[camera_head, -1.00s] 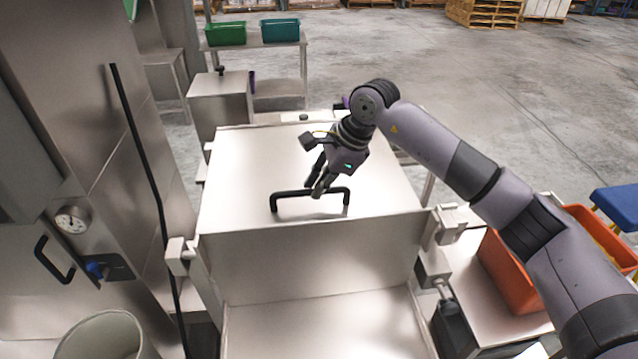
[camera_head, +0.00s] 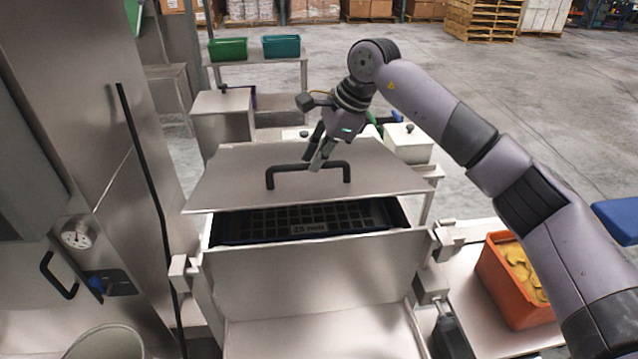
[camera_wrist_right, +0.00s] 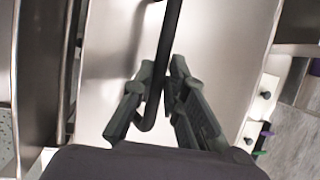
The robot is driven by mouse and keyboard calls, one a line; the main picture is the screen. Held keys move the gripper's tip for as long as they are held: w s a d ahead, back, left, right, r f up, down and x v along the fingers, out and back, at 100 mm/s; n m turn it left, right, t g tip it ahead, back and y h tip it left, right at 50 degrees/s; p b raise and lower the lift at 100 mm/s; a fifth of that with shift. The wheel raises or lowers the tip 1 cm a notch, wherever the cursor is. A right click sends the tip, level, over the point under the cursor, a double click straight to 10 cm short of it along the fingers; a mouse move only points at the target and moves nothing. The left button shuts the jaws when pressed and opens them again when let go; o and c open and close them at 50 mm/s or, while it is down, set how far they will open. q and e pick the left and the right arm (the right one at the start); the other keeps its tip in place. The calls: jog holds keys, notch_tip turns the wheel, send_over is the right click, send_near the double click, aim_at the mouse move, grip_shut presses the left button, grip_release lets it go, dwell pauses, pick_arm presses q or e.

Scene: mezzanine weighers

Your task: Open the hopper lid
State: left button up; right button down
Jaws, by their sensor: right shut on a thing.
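The steel hopper lid (camera_head: 225,182) is tilted up at its front edge in the head view. A dark gap shows under it, with a black grid (camera_head: 300,220) marked "25 mm" inside the hopper (camera_head: 310,275). The lid carries a black bar handle (camera_head: 285,169), which also shows in the right wrist view (camera_wrist_right: 172,30). My right gripper (camera_head: 316,160) is shut on the handle near its right part. In the wrist view its two fingers (camera_wrist_right: 160,85) lie on either side of the bar. My left gripper is not in view.
A steel cabinet with a gauge (camera_head: 75,233) stands close on the left. An orange bin (camera_head: 510,285) with yellow contents sits on a bench at the right. Green (camera_head: 228,48) and teal (camera_head: 281,46) bins stand behind. Open floor lies at the back right.

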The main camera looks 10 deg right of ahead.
pick_arm(q)
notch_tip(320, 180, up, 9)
jog(key=p, duration=0.7)
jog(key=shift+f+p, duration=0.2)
jog(key=shift+p, duration=0.1)
pick_arm(e)
jog(key=w+r, duration=0.7)
jog(key=r, duration=0.3)
jog(key=shift+w+d, duration=0.15)
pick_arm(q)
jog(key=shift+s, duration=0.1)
